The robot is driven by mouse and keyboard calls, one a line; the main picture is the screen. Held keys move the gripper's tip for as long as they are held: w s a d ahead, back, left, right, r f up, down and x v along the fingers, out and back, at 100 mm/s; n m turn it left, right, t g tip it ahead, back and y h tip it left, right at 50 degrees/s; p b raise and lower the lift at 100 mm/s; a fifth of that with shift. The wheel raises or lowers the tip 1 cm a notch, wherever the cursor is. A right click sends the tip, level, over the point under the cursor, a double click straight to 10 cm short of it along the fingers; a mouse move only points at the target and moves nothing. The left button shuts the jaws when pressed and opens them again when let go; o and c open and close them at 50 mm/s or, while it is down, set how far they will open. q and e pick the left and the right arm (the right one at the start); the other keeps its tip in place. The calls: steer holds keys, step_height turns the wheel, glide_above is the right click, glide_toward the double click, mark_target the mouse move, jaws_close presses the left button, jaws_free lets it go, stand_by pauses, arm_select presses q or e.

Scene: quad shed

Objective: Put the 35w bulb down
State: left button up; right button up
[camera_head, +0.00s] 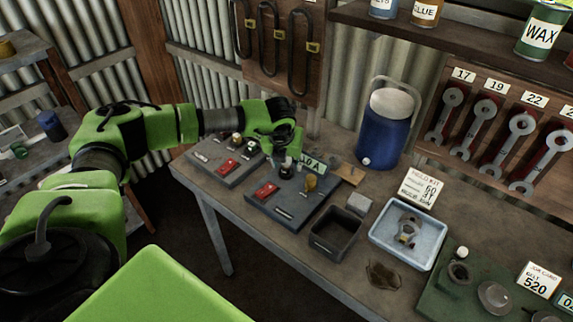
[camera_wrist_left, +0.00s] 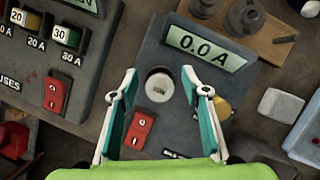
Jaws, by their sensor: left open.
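My left gripper (camera_head: 286,158) is open above the grey meter panel (camera_head: 291,207), its fingers pointing down. In the left wrist view a white, round-topped piece (camera_wrist_left: 159,85) stands on the panel between the two spread fingers, with a gap on each side. It looks like the bulb, but the small print on it cannot be read. A red switch (camera_wrist_left: 138,130) is near the left finger and a yellow knob (camera_wrist_left: 222,108) by the right one. The display (camera_wrist_left: 206,47) reads 0.0 A. My right gripper is not in view.
A fuse panel (camera_wrist_left: 38,60) lies to the left. A wooden block with round pieces (camera_wrist_left: 270,42) is behind. A black bin (camera_head: 335,232), a blue tray (camera_head: 435,230) and a blue jug (camera_head: 385,135) stand farther right. Some bench top shows near the front edge.

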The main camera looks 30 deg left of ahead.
arm_select(q)
jaws_close()
steer(key=shift+r, duration=0.1)
